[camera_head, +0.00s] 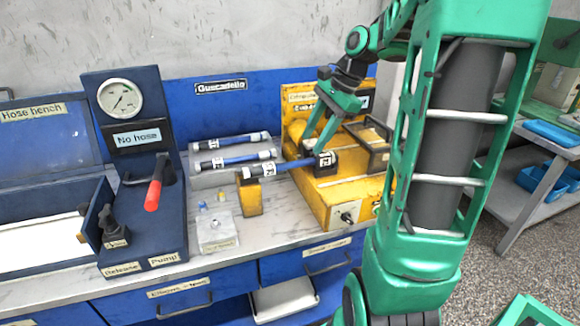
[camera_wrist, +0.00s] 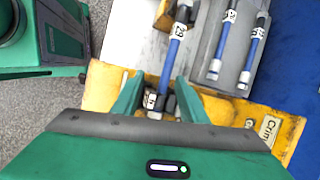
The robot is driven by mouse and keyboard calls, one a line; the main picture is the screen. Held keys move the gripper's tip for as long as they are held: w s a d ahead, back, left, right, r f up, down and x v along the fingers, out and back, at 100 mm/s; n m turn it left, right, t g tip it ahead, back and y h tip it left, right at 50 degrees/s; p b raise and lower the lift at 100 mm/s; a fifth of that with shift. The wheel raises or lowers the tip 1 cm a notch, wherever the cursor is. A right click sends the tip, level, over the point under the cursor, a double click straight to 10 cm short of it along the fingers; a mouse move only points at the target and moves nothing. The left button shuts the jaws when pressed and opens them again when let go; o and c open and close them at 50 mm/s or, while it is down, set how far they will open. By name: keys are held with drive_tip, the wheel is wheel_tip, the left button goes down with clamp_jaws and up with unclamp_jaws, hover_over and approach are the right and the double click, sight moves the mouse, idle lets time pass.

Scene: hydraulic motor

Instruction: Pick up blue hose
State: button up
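A blue hose (camera_head: 285,166) with a white label and dark end fittings lies across the gap between a yellow post and the yellow crimping machine (camera_head: 330,205). In the wrist view the same hose (camera_wrist: 171,62) runs away from between my fingers. My gripper (camera_head: 312,146) is above the machine at the hose's right end. In the wrist view my gripper (camera_wrist: 160,82) has its fingers apart, one on each side of the hose end, with gaps showing. Two more blue hoses, an upper one (camera_head: 230,141) and a lower one (camera_head: 236,160), lie on a grey rack (camera_head: 200,180).
A blue hose bench with a gauge (camera_head: 120,98), a red-handled lever (camera_head: 155,185) and a "No hose" sign stands at left. The yellow post (camera_head: 249,197) and a small grey block (camera_head: 216,232) stand on the worktop. A side table with blue trays (camera_head: 552,132) is at right.

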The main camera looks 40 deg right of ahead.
drive_tip(key=w+d+m, duration=0.1)
drive_tip(key=w, duration=0.1)
hover_over(294, 162)
drive_tip(key=s+d, duration=0.2)
drive_tip(key=d, duration=0.1)
drive_tip(key=shift+m+y, duration=0.3)
drive_tip(key=f, duration=0.4)
drive_tip(key=shift+w+a+f, duration=0.15)
drive_tip(key=shift+a+f, duration=0.1)
drive_tip(key=shift+f, duration=0.05)
drive_tip(key=shift+a+x, duration=0.2)
drive_tip(key=shift+x, duration=1.15)
drive_tip(key=shift+a+x, duration=0.25)
drive_tip(key=shift+x, duration=1.05)
drive_tip(key=shift+w+r, duration=0.15)
clamp_jaws()
